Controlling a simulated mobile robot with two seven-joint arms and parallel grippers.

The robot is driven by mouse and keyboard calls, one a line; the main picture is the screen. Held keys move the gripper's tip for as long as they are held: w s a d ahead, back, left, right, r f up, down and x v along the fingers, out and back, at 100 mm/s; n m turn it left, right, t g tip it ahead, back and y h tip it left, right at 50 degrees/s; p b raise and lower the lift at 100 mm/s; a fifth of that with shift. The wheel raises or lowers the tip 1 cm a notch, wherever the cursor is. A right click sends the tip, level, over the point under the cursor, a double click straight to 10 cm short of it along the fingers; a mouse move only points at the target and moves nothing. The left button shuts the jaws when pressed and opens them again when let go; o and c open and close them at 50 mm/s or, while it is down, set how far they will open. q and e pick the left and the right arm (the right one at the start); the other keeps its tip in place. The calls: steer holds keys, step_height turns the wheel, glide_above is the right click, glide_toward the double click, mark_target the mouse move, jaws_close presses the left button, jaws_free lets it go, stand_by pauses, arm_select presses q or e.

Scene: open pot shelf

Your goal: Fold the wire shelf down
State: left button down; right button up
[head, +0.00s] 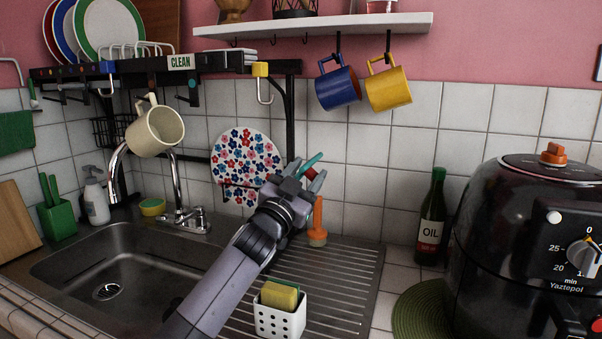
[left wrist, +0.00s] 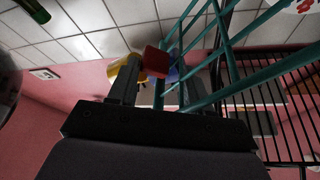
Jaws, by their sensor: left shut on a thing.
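My left gripper (head: 307,175) is in front of the tiled wall, right of the floral round piece and above the drainboard. It is shut on a small red piece (left wrist: 157,62), which shows between its fingers in the left wrist view. Teal wire bars (left wrist: 228,50), which look like the wire shelf, run beside and behind that red piece. In the head view only a short teal length (head: 311,161) shows at the fingertips. The rest of the shelf cannot be made out there, so its angle is unclear. My right gripper is not in view.
A black rail (head: 215,65) with hooks and a cream mug (head: 155,128) is above the sink (head: 120,265). Blue (head: 338,88) and yellow (head: 388,88) mugs hang under the white shelf (head: 320,25). An oil bottle (head: 432,215) and air fryer (head: 530,240) stand right.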

arm_select(q)
steer(key=shift+d+f, duration=0.1)
steer(key=shift+f, duration=0.4)
steer(key=c, duration=0.8)
jaws_free()
steer(key=shift+r, duration=0.15)
steer(key=shift+a, duration=0.2)
steer(key=shift+v, duration=3.45)
steer(key=shift+s, duration=0.1)
